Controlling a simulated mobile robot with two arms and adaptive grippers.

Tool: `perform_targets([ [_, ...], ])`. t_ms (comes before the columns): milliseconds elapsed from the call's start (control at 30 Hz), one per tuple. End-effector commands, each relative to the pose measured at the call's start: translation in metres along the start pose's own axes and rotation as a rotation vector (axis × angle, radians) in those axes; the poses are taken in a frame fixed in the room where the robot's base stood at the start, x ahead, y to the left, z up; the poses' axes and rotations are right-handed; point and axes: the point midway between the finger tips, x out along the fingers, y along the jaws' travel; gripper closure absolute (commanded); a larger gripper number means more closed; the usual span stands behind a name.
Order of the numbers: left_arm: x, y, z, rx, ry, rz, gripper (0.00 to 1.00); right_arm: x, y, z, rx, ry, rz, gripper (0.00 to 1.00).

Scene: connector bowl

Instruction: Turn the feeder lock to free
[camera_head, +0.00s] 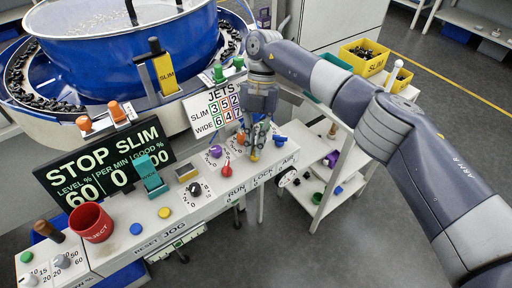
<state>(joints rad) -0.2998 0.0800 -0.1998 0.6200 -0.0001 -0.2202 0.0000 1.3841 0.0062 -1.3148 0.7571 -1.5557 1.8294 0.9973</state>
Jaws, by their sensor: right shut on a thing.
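My right gripper (256,148) is over the right part of the control panel, fingers pointing down. It is shut on the feeder lock's knob, which is mostly hidden by the fingers; a small yellow part (253,156) shows at the fingertips. The label LOCK (263,174) is on the panel's front edge just below. Which way the lock is turned cannot be told. My left gripper is not in view.
A blue knob (279,140) stands right of my gripper; an orange knob (241,138) and a purple knob (215,151) stand left. A black dial (195,188) is nearer the front. A red reject cup (91,222) stands at the left. A white shelf cart (322,172) is at the right.

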Motion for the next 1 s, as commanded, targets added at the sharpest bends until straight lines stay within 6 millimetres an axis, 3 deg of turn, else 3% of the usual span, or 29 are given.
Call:
perform_targets([
  [733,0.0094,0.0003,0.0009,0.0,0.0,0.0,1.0,-0.001,0.0011,0.0003,-0.081,-0.003,-0.032,1.0],
  [767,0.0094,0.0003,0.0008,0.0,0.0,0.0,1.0,-0.001,0.0011,0.0003,-0.081,-0.003,-0.032,0.87],
  [833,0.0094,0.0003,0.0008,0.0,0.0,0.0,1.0,-0.001,0.0011,0.0002,-0.081,-0.003,-0.032,0.72],
  [1000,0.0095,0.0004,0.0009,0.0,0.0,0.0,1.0,-0.0005,0.001,0.0001,-0.08,-0.002,-0.032,0.72],
])
